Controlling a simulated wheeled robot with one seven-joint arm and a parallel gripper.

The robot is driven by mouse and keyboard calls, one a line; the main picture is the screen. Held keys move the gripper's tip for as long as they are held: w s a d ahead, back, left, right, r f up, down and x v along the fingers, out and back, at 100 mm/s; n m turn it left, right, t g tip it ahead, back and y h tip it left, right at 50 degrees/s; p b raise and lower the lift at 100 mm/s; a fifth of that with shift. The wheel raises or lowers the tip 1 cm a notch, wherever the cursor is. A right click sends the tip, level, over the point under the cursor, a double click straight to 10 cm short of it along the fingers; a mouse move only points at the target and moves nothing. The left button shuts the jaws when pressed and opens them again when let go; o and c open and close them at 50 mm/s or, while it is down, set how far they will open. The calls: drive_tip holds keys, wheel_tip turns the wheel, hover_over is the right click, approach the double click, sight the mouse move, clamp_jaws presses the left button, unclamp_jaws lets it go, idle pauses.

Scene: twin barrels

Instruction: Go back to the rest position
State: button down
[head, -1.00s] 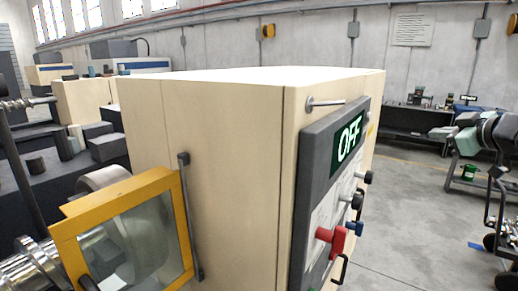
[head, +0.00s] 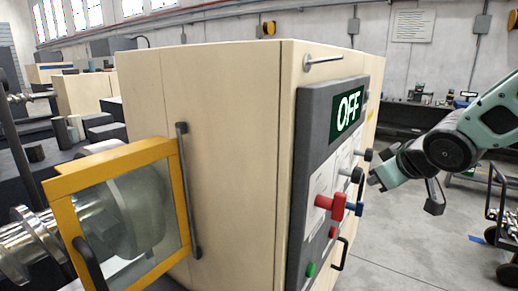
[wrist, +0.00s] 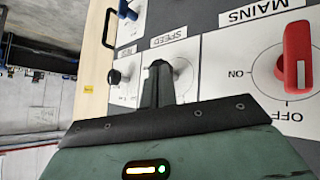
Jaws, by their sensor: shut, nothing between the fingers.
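My gripper (head: 376,183) is at the right of the head view, just off the front of the grey control panel (head: 314,150). Its fingers are shut and empty and point at the panel. In the wrist view the shut fingers (wrist: 158,80) stand in front of the dial labelled SPEED and hide part of it. Whether they touch the dial cannot be told. The red MAINS switch (head: 331,205) also shows in the wrist view (wrist: 297,60), to the right of the fingers. The panel's display (head: 348,118) reads OFF.
A wheeled cart (head: 500,225) stands at the far right. The floor (head: 410,245) between cabinet and cart looks clear.

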drive_tip(key=s+a+f+g+b, duration=0.2)
drive_tip(key=s+a+f+g, duration=0.1)
drive_tip(key=s, duration=0.7)
drive_tip(key=s+a+f+n+g+b, duration=0.1)
drive_tip(key=s+a+f+g+b, duration=0.1)
drive_tip(key=s+a+f, duration=0.3)
drive_tip(key=s+a+f+g+h+b, duration=0.1)
drive_tip(key=s+a+f+g, duration=0.3)
drive_tip(key=s, duration=1)
wheel_tip(320, 180, down, 4)
drive_tip(key=shift+s+r+n+b, duration=0.1)
drive_tip(key=shift+s+n+b, duration=0.3)
drive_tip(key=shift+b, duration=0.3)
drive_tip(key=shift+w, duration=0.1)
